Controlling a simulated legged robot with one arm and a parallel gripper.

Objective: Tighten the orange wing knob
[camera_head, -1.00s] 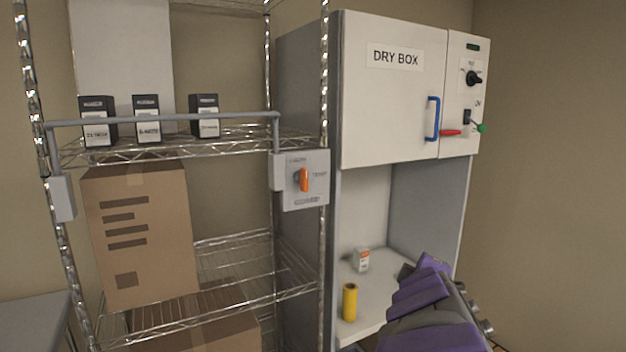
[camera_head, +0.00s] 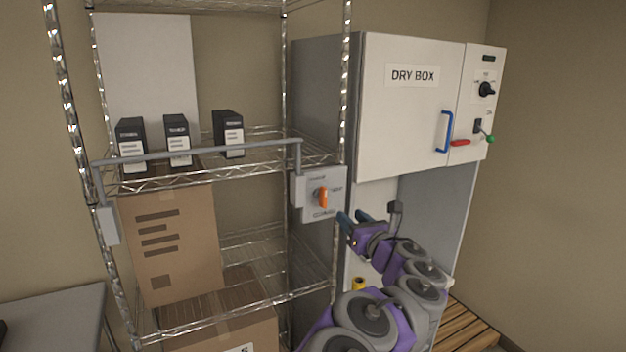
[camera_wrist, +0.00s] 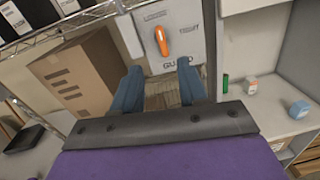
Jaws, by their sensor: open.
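The orange wing knob (camera_head: 322,197) stands about upright on a light grey plate (camera_head: 333,209) fixed to the front post of the wire rack. In the wrist view the knob (camera_wrist: 161,41) is at the top centre, tilted a little, on its lettered plate (camera_wrist: 186,24). My gripper (camera_head: 352,217) is just right of and below the plate in the head view, apart from the knob. In the wrist view my gripper (camera_wrist: 158,88) shows two blue fingers spread apart with nothing between them, below the knob.
The wire rack (camera_head: 240,300) holds a cardboard box (camera_head: 185,265) and several black boxes behind a grey bar (camera_head: 215,150). The dry box (camera_head: 410,120) stands at right with a blue handle (camera_head: 445,131).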

